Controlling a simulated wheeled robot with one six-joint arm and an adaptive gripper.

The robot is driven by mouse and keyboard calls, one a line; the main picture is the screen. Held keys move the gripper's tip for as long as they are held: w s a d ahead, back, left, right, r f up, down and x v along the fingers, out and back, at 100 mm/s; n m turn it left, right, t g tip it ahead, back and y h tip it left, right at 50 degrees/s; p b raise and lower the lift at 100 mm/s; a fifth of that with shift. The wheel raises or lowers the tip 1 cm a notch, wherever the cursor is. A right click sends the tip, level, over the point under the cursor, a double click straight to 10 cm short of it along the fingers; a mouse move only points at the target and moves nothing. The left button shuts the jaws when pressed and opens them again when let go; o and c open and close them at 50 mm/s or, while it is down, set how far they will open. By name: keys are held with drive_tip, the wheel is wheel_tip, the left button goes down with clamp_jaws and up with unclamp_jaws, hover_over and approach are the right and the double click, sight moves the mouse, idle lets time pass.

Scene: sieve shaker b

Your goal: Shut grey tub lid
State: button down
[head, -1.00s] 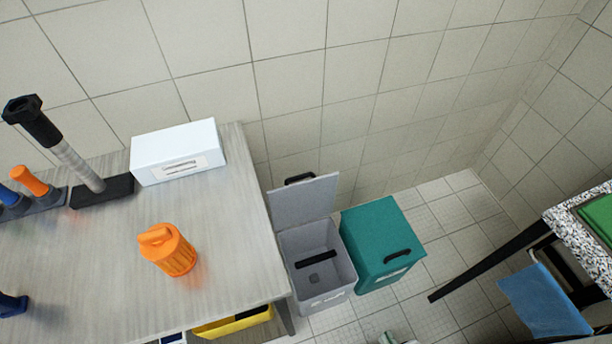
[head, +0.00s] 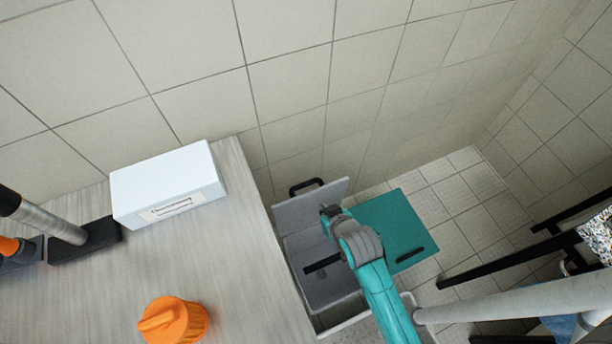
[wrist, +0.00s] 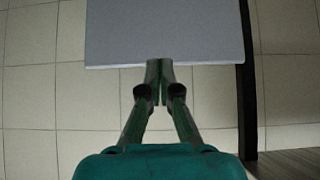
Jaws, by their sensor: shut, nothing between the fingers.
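The grey tub (head: 335,290) stands on the floor beside the table, with a dark bar inside it. Its grey lid (head: 298,212) stands up open at the tub's back, with a black handle on its far edge. My gripper (head: 328,211) is shut and empty, in front of the lid near its right side. In the wrist view, the fingertips (wrist: 160,68) overlap the near edge of the grey lid (wrist: 165,32). I cannot tell whether they touch it. My arm hides part of the tub's right side.
The tiled wall is behind.

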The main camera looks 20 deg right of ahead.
drive_tip(key=w+r+g, duration=0.2)
drive_tip(key=w+r, duration=0.2)
drive_tip(key=w, duration=0.8)
drive_tip(key=x, duration=1)
drive_tip(key=shift+s+d+f+g, duration=0.15)
drive_tip(key=shift+s+g, duration=0.25)
drive_tip(key=shift+s, duration=1.4)
drive_tip(key=shift+s, duration=0.1)
